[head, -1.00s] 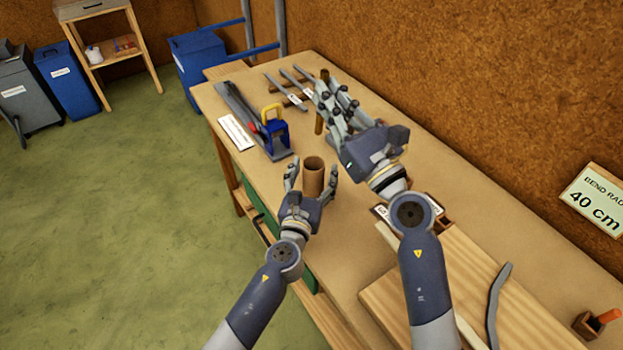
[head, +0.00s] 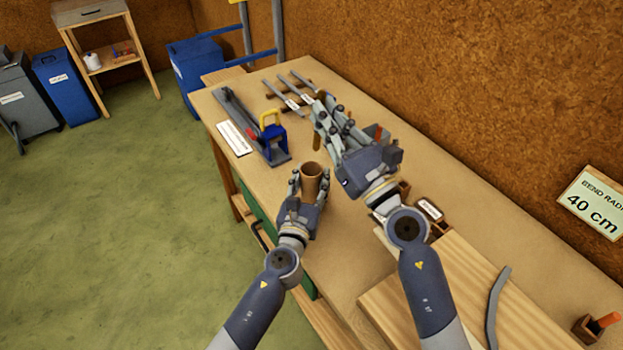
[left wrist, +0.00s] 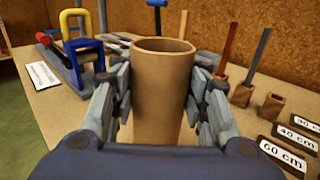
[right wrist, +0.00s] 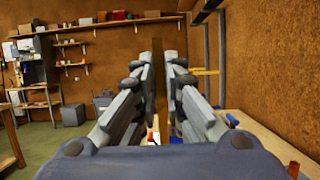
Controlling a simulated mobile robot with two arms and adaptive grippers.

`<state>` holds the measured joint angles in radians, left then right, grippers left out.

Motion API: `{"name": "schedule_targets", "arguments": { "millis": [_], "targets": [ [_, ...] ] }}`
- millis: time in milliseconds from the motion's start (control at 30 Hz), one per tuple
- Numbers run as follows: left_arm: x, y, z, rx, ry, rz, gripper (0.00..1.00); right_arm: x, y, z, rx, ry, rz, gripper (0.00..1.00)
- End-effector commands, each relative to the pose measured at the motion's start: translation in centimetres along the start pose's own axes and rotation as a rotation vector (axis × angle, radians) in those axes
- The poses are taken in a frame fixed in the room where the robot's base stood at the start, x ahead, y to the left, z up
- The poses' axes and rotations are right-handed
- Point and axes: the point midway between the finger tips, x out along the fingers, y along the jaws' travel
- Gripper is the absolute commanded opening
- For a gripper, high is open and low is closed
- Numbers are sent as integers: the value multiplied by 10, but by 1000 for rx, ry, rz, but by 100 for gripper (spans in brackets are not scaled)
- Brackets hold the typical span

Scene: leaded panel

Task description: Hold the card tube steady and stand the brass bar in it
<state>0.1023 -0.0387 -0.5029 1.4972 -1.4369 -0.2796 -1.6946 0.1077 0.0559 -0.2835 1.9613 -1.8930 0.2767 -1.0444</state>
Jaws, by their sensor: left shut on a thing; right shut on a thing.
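The card tube (head: 312,180) is a brown open-topped cylinder standing upright on the bench. My left gripper (head: 310,184) is shut around its sides, and in the left wrist view the fingers flank the tube (left wrist: 163,100), whose rim is clear above them. My right gripper (head: 320,117) is shut on the brass bar (head: 316,140), above and beyond the tube in the head view. The bar is mostly hidden by the fingers there. In the right wrist view the bar (right wrist: 157,85) looks upright between the fingers. The bar is apart from the tube.
A blue tool with a yellow handle (head: 272,133) stands left of the tube, beside a white label (head: 235,139). Grey strips (head: 290,97) lie at the far end. Small wooden holders (left wrist: 241,95) stand to the right in the left wrist view. A wooden board (head: 450,290) lies nearer.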

Motion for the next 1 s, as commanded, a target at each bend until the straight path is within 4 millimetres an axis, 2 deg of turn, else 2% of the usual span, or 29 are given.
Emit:
{"name": "schedule_targets", "arguments": {
  "millis": [1000],
  "targets": [
    [0, 0, -1, 0, 2, 0, 18, -24, 0, -68, 3, 1, -3, 0]
  ]
}}
